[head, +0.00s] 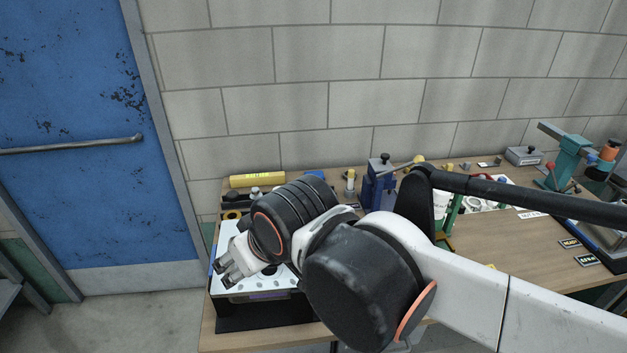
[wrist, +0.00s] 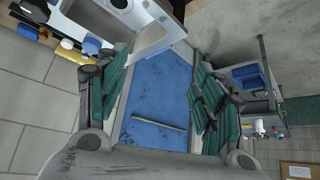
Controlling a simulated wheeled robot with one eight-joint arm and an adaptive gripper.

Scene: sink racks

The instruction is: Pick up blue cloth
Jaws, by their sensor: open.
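My gripper (head: 224,274) is above the left end of the bench, over a white board. In the wrist view my gripper (wrist: 160,85) is open, with its two green-padded fingers well apart and nothing between them. The blue area seen between the fingers is the distant door, not cloth. A small blue patch (head: 315,174) shows at the back of the bench behind my arm. It may be the blue cloth, but most of it is hidden and I cannot tell. No other clear cloth shows.
The wooden bench (head: 490,240) runs along a block wall. A white board (head: 228,231) with holes lies on its left end. A blue door (head: 80,140) is left.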

